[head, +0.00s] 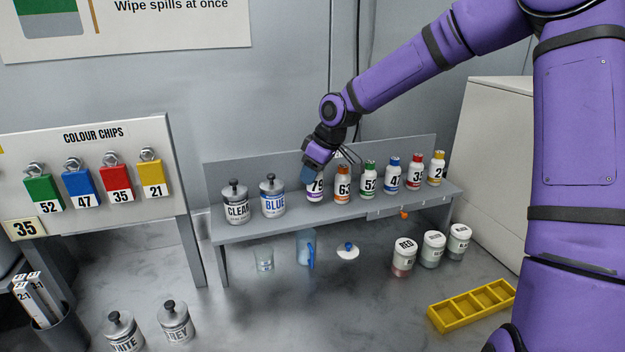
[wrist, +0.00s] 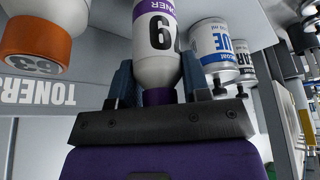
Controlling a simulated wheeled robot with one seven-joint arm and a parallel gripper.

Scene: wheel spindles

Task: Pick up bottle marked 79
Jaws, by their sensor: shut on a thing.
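The bottle marked 79 (head: 315,190) stands on the grey shelf, a white bottle with a purple band and a black number. In the wrist view the bottle (wrist: 158,45) shows large, with its purple cap end between the fingers. My gripper (head: 309,175) reaches it from above and hides its top in the head view. In the wrist view my gripper (wrist: 155,85) has its two blue fingers closed on either side of the cap and neck. Whether the bottle's base touches the shelf is hard to tell.
An orange-capped bottle marked 63 (head: 342,185) stands close on the right, with several more numbered bottles beyond. The BLUE tin (head: 272,197) and CLEAR tin (head: 237,204) stand on the left. The shelf (head: 330,222) has a back panel. A yellow tray (head: 471,306) lies below right.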

